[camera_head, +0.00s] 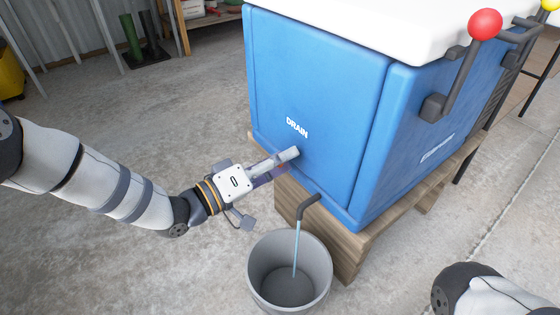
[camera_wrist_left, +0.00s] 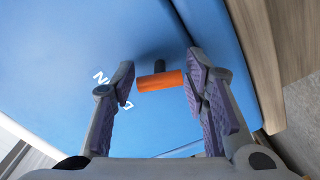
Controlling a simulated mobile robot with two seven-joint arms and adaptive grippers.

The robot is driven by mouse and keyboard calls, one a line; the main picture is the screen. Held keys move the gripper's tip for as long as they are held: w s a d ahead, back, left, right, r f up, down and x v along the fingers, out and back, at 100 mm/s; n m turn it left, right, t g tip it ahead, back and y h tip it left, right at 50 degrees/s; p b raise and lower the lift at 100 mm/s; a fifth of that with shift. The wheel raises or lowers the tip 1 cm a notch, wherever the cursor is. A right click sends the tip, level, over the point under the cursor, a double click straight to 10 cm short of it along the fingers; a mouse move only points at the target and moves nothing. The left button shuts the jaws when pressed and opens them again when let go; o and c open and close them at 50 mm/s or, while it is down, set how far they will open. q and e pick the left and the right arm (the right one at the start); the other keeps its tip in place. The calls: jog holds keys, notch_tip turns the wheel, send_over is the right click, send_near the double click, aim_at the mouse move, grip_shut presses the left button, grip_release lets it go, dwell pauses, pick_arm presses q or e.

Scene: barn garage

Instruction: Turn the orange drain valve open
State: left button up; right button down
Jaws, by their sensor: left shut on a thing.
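The orange drain valve handle (camera_wrist_left: 160,81) is a short bar on a dark stem against the blue tank, seen in the left wrist view. It lies crosswise between the purple-padded fingers of my left gripper (camera_head: 284,163), which is shut on its two ends. In the head view the gripper hides the handle, just below the white DRAIN lettering (camera_head: 297,127) on the blue tank (camera_head: 320,80). A dark bent spout (camera_head: 308,205) sticks out lower down. A thin light-blue stream (camera_head: 296,248) runs from it into a grey bucket (camera_head: 260,268). My right gripper is out of view.
The tank stands on a wooden base (camera_head: 345,250). A red-knobbed lever (camera_head: 485,23) rises on its right side. Part of my right arm shows at bottom right. The concrete floor is clear on the left, with green cylinders (camera_head: 131,35) farther back.

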pick_arm(q)
jog(key=shift+n+b, duration=0.4)
jog(key=shift+n, duration=1.7)
jog(key=o, duration=1.1)
jog(key=v, duration=1.2)
